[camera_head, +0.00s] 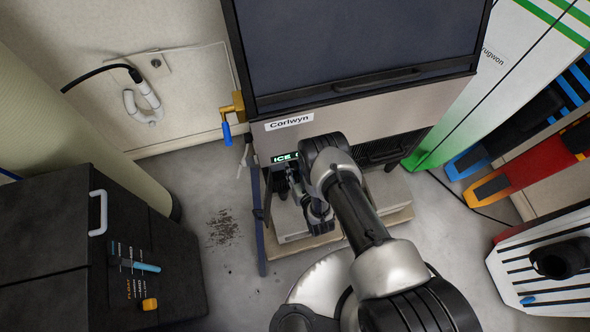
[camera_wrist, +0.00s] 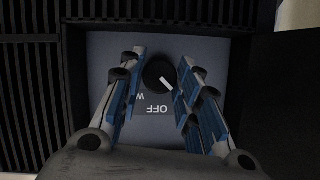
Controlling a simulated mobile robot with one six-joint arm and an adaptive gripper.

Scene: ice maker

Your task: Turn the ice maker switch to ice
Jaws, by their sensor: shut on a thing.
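The ice maker (camera_head: 385,115) is a large steel and dark cabinet with a "Corlwyn" label. In the wrist view its switch (camera_wrist: 157,73) is a round black knob with a white pointer line, on a blue-grey panel (camera_wrist: 110,45). The pointer slants to the lower right of the picture. An upside-down "OFF" is printed below the knob and a "W" to its lower left. My gripper (camera_wrist: 160,72) has its blue-padded fingers on both sides of the knob, shut on it. In the head view my gripper (camera_head: 290,182) is at the cabinet's lower front; the knob is hidden there.
A lit green display (camera_head: 284,158) reading "ICE" is partly covered by my arm. A blue-handled brass valve (camera_head: 233,115) sticks out at the cabinet's left. A black box (camera_head: 60,250) stands at the left, and coloured boards (camera_head: 530,165) lean at the right.

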